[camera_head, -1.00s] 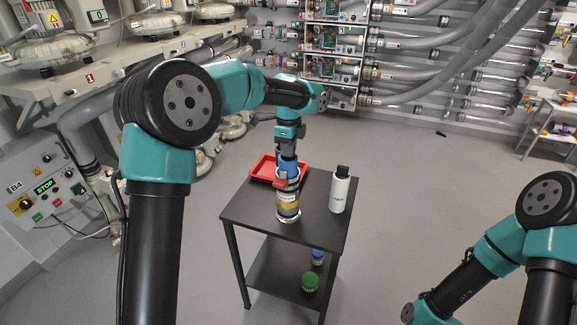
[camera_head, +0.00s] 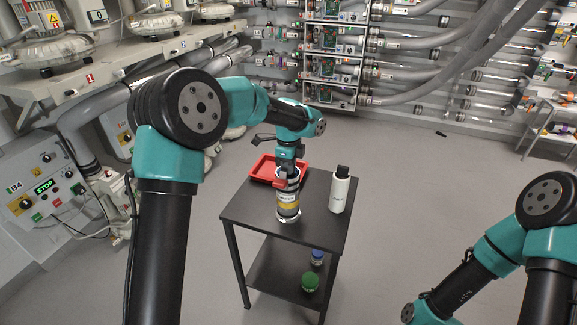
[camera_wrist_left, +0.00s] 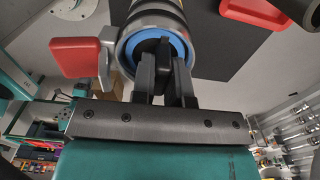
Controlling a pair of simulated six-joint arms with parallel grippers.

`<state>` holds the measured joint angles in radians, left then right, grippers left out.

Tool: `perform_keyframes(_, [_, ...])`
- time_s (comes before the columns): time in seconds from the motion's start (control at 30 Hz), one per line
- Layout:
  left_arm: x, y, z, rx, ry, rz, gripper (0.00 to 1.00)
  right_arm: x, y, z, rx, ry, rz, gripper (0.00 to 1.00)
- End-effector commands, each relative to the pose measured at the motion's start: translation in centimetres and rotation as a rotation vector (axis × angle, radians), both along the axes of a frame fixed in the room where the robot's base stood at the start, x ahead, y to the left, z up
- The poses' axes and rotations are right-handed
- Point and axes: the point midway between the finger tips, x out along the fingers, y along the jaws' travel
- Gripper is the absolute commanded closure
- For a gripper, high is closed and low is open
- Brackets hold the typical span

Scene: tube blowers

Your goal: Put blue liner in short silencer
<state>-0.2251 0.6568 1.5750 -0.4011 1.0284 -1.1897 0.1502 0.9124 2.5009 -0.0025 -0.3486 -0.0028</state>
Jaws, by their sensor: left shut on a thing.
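The short silencer (camera_head: 288,200), a silvery cylinder with a yellow band and a red lever (camera_head: 281,183), stands upright on the dark table. In the left wrist view its open end shows with the red lever (camera_wrist_left: 78,57) beside it. The blue liner (camera_wrist_left: 129,51) sits inside that opening; only its blue rim shows, and the rest is hidden by the silencer. My left gripper (camera_wrist_left: 165,52) is shut at the liner, its fingertips within the mouth. In the head view my left gripper (camera_head: 287,165) is right above the silencer. My right gripper is out of view.
A white bottle with a black cap (camera_head: 339,193) stands right of the silencer. A red tray (camera_head: 262,172) lies behind it. The table top (camera_head: 310,225) is bare at the front right. A green-topped item (camera_head: 310,281) and a blue-topped item (camera_head: 317,257) stand on the lower shelf.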

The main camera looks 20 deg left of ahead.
Motion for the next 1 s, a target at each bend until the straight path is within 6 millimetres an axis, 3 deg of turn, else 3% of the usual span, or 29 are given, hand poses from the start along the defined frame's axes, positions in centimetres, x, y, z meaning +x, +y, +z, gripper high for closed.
perform_keyframes(0.33, [0.0, 0.0, -0.3, 0.0, 0.0, 0.0, 1.0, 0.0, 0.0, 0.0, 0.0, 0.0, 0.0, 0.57])
perform_keyframes(0.37, [0.0, 0.0, -0.2, 0.0, 0.0, 0.0, 0.83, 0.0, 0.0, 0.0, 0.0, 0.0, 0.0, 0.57])
perform_keyframes(0.47, [0.0, 0.0, -0.2, 0.0, 0.0, 0.0, 0.75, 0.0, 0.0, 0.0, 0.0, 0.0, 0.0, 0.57])
perform_keyframes(0.77, [0.0, 0.0, 0.0, 0.0, -0.001, 0.0, 0.75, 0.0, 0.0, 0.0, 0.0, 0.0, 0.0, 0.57])
perform_keyframes(1.0, [0.1, 0.0, 2.5, -0.001, -0.004, 0.0, 0.75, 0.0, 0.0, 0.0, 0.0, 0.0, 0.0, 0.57])
